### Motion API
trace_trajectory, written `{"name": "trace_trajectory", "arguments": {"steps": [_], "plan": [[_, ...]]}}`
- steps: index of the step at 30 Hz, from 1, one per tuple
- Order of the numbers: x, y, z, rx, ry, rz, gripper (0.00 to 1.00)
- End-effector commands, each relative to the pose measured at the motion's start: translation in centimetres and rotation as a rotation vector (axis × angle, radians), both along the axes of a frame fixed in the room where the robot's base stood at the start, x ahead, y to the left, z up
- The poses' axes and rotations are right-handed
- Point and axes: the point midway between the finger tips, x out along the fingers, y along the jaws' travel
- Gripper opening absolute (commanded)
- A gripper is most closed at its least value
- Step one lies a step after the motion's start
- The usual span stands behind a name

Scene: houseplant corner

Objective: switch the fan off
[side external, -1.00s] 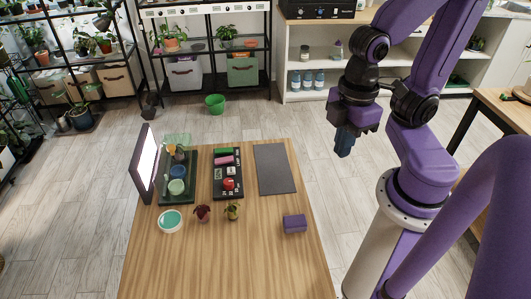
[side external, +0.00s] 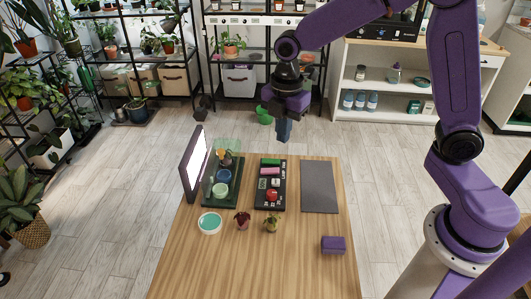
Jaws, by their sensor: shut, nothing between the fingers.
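A black control panel (side external: 261,204) lies on the wooden table. It carries a green part (side external: 270,162), a pink part (side external: 269,171), small white labelled parts (side external: 274,183) and a round red knob or button (side external: 271,195). I cannot read the labels or tell which part belongs to the fan. I cannot make out a fan. My gripper (side external: 284,138) points down, shut and empty. It shows just beyond the table's back edge, above the panel's far end in the picture, apart from it. Its exact height is unclear.
A grey mat (side external: 320,187) lies right of the panel. A green tray (side external: 207,196) with cups and a lit upright screen (side external: 194,165) stand left. The table front is clear.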

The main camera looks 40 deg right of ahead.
Motion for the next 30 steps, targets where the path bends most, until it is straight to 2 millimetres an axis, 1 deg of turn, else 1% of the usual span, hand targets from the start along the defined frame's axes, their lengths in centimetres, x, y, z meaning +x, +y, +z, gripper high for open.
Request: {"name": "trace_trajectory", "arguments": {"steps": [1, 3, 9, 12, 15, 18, 21, 30], "plan": [[1.6, -0.3, -0.6, -0.002, 0.003, 0.035, 0.00], [3.8, -0.9, -1.3, -0.004, 0.003, 0.096, 0.00], [9.4, -3.3, -3.6, -0.007, 0.003, 0.270, 0.00], [11.7, -4.7, -4.8, -0.009, 0.004, 0.349, 0.00], [13.4, -6.0, -5.8, -0.009, 0.004, 0.415, 0.00], [14.6, -7.1, -6.5, -0.009, 0.004, 0.462, 0.00], [15.2, -7.6, -6.9, -0.009, 0.003, 0.493, 0.00], [15.5, -8.0, -7.1, -0.010, 0.003, 0.508, 0.00]]}}
